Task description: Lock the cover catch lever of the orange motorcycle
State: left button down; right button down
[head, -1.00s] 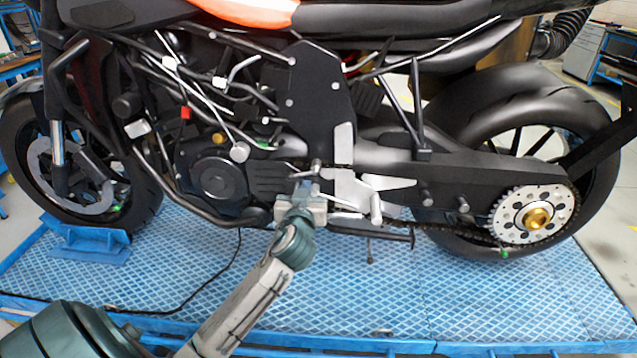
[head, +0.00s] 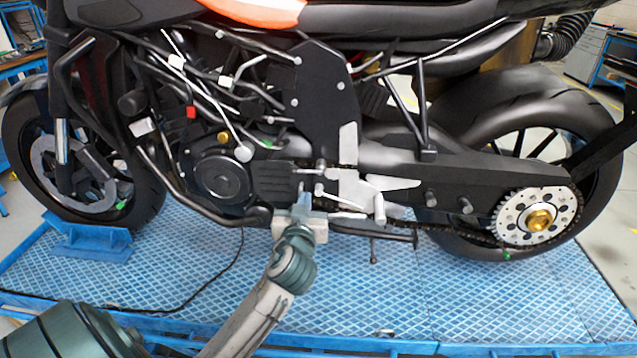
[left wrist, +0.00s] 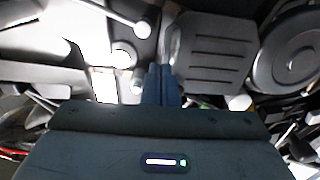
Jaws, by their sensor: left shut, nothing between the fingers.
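The orange motorcycle (head: 262,10) stands side-on, its black ribbed cover (head: 272,184) low in the middle. Just right of the cover, a thin silver lever with a rounded end (head: 335,198) points to the right; it may be the catch lever, though I cannot tell for sure. A similar silver rod with a knob (left wrist: 115,14) shows at the top left of the left wrist view. My left gripper (head: 303,200) is shut and empty, just below and left of the lever. Its fingers (left wrist: 160,78) are together, near the ribbed cover (left wrist: 208,50). My right gripper is not in view.
A foot peg (head: 379,208) and a silver bracket (head: 350,190) stand to the right of the lever. The chain and rear sprocket (head: 537,221) are further right. The blue platform (head: 180,275) below the motorcycle is mostly clear, with a black cable on it.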

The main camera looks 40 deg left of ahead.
pick_arm(q)
jog(key=v, duration=0.4)
jog(key=shift+s+d+f, duration=0.1)
jog(key=shift+s+d, duration=0.05)
jog(key=shift+d, duration=0.15)
dwell(0.4)
